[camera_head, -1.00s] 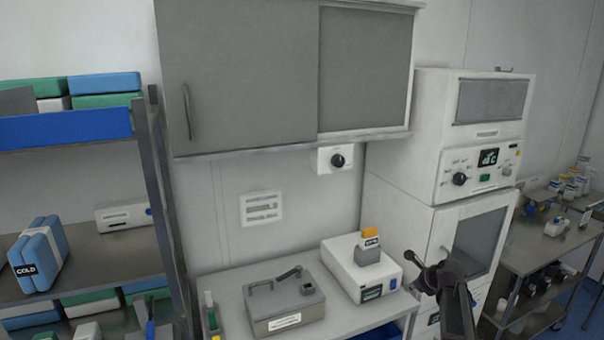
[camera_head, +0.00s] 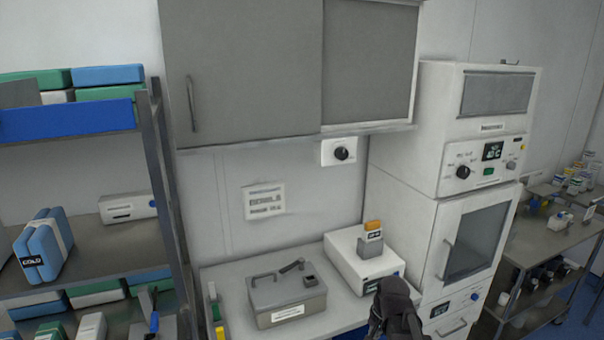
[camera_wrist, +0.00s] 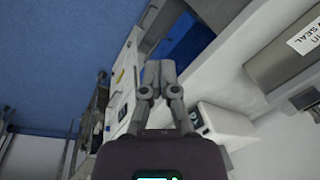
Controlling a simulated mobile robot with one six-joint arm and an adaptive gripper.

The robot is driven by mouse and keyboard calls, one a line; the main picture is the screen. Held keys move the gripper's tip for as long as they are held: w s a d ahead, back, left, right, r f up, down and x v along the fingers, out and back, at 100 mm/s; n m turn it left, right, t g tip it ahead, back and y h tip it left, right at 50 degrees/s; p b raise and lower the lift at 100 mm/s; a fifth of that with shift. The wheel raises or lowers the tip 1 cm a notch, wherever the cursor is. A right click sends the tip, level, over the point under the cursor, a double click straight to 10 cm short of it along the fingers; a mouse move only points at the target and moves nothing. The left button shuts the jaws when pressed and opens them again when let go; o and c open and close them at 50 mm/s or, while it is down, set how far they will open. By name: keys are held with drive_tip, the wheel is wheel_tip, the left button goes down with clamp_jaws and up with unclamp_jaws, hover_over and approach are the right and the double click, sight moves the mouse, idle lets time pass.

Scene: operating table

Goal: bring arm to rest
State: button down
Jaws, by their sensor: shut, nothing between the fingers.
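My gripper shows in the wrist view (camera_wrist: 160,75) with its two fingertips together and nothing between them. In the head view my dark arm (camera_head: 396,312) rises from the bottom edge, in front of the right end of the counter; the fingertips cannot be made out there. The arm overlaps the lower part of the white device (camera_head: 345,257) in the picture. I see no contact between the gripper and any thing.
A grey lidded metal box (camera_head: 285,297) sits on the counter (camera_head: 238,268). A tall white cabinet unit (camera_head: 405,150) stands right of the counter. A shelf rack (camera_head: 110,245) with blue cold packs is at left. A cart (camera_head: 540,240) with bottles is at far right.

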drive_tip(key=s+a+n+g+h, duration=0.1)
drive_tip(key=s+a+n, duration=0.1)
drive_tip(key=s+n, duration=0.3)
drive_tip(key=shift+s+n, duration=0.4)
drive_tip(key=shift+n, duration=0.2)
drive_tip(key=shift+f, duration=0.1)
